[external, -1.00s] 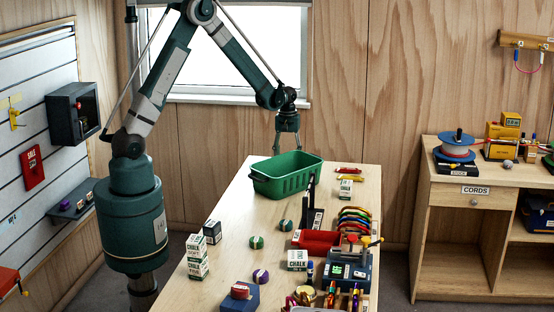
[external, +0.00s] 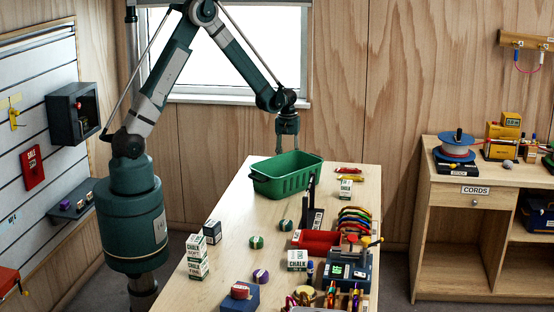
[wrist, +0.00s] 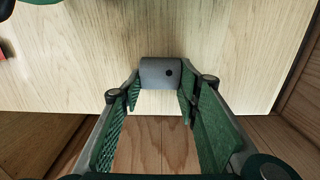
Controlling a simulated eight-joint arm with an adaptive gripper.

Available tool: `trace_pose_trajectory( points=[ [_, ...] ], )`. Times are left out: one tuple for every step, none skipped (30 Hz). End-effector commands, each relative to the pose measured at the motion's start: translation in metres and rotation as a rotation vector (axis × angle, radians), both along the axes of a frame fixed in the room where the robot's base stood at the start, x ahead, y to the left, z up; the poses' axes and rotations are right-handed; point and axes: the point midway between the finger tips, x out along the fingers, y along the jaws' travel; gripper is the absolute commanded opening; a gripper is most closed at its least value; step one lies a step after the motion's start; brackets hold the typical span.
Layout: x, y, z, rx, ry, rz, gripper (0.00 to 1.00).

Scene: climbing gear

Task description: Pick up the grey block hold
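The grey block hold (wrist: 160,72) lies on the pale wooden table near its edge in the wrist view, a small rounded block with a dark hole. My gripper (wrist: 159,92) has its two green-padded fingers apart, one on each side of the block. The fingertips come close to its sides; contact cannot be made out. In the external view my gripper (external: 288,148) points down just behind the green crate (external: 287,179). The block is not visible there; the crate seems to hide that spot.
The crate stands close in front of my gripper. Chalk boxes (external: 197,262), balls (external: 256,242), a red tray (external: 316,240) and coloured gear crowd the nearer table. In the wrist view the wooden tabletop (wrist: 240,60) around the block is clear, with the floor beyond its edge.

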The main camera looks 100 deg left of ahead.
Motion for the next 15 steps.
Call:
trace_pose_trajectory(
  points=[
    [0.0,0.0,0.0,0.0,0.0,0.0,0.2],
    [0.0,0.0,0.0001,0.0,0.0,0.0,0.2],
    [0.0,0.0,0.0001,0.0,0.0,0.0,0.2],
    [0.0,0.0,0.0001,0.0,0.0,0.0,0.2],
    [0.0,0.0,0.0001,0.0,0.0,0.0,0.2],
    [0.0,0.0,0.0001,0.0,0.0,0.0,0.2],
    [0.0,0.0,0.0001,0.0,0.0,0.0,0.2],
    [0.0,0.0,0.0002,0.0,0.0,0.0,0.2],
    [0.0,0.0,0.0006,0.0,0.0,0.0,0.2],
    [0.0,0.0,0.001,0.0,0.0,0.0,0.2],
    [0.0,0.0,0.0016,0.0,0.0,0.0,0.2],
    [0.0,-0.0001,0.0027,0.0,0.0,0.0,0.2],
    [-0.0001,-0.0001,0.0038,0.0,0.0,0.0,0.2],
    [-0.0001,-0.0001,0.0052,0.0,0.0,0.0,0.2],
    [0.0,0.0,0.0074,0.0,0.0,0.0,0.2]
  ],
)
